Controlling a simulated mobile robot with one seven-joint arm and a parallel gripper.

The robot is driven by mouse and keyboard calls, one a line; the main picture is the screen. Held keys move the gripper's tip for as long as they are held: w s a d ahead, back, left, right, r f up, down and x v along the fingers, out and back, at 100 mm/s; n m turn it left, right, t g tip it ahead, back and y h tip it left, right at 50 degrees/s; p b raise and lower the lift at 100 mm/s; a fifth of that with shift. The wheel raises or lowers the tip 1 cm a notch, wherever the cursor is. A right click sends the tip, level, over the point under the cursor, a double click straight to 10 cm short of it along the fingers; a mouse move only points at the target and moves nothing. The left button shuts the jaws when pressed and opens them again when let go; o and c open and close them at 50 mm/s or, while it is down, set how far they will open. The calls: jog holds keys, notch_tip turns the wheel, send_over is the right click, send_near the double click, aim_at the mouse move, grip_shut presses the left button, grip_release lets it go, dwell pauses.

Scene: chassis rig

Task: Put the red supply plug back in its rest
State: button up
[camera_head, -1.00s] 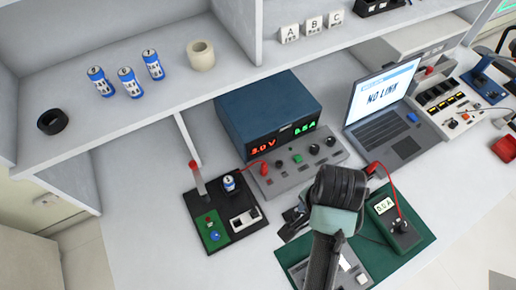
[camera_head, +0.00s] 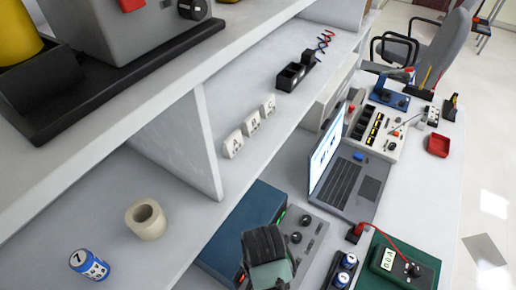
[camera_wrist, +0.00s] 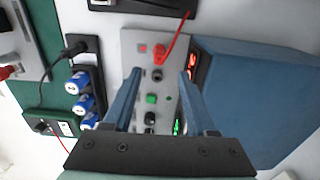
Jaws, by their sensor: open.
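In the wrist view a red plug (camera_wrist: 160,49) with a red lead is at the supply's grey front panel (camera_wrist: 167,110); whether it is seated in a socket is too small to tell. My gripper (camera_wrist: 160,72) is open and empty above this panel, its two blue fingers on either side of the row of knobs. In the head view my gripper (camera_head: 266,262) is at the bottom, over the supply's front, its fingertips hidden. Another red plug (camera_head: 355,233) stands in a dark holder by the green meter (camera_head: 391,262). I cannot tell which holder is the supply plug's rest.
The blue supply housing (camera_wrist: 255,95) is close to the right finger. Several blue batteries (camera_wrist: 84,102) are in a black holder on the left. In the head view the shelf (camera_head: 190,235) overhangs on the left, and the open laptop (camera_head: 347,180) stands behind my gripper.

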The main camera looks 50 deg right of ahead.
notch_tip(320, 180, down, 9)
jog(key=shift+s+r, duration=0.1)
jog(key=shift+r, duration=0.1)
grip_shut()
dwell(0.5)
